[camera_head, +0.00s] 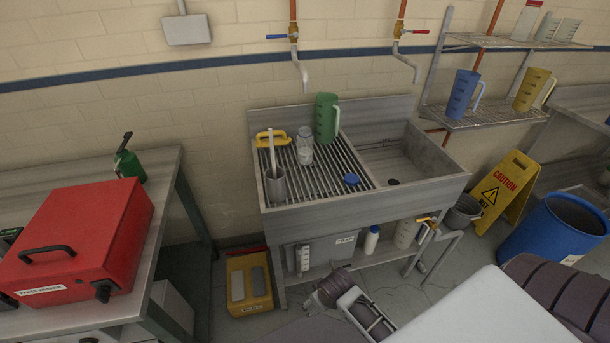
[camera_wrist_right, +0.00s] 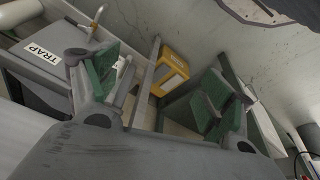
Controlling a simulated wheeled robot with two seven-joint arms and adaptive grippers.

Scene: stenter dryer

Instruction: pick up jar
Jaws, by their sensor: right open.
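A clear jar (camera_head: 304,146) stands upright on the slatted drain rack (camera_head: 330,180) at the left of the steel sink. A blue lid (camera_head: 351,179) lies on the rack, apart from the jar. My right gripper (camera_wrist_right: 155,85) shows in its wrist view with its green-padded fingers spread and nothing between them. It is low in front of the sink, below the rack and away from the jar. The jar is not in the wrist view. My left gripper is not in view.
A green jug (camera_head: 326,118), a yellow-handled tool (camera_head: 271,135) and a grey cup (camera_head: 275,185) stand around the jar. The sink's front edge, a TRAP box (camera_head: 335,246) (camera_wrist_right: 45,62) and a yellow bin (camera_head: 249,284) (camera_wrist_right: 173,70) are near my right arm. A red case (camera_head: 75,235) is at left.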

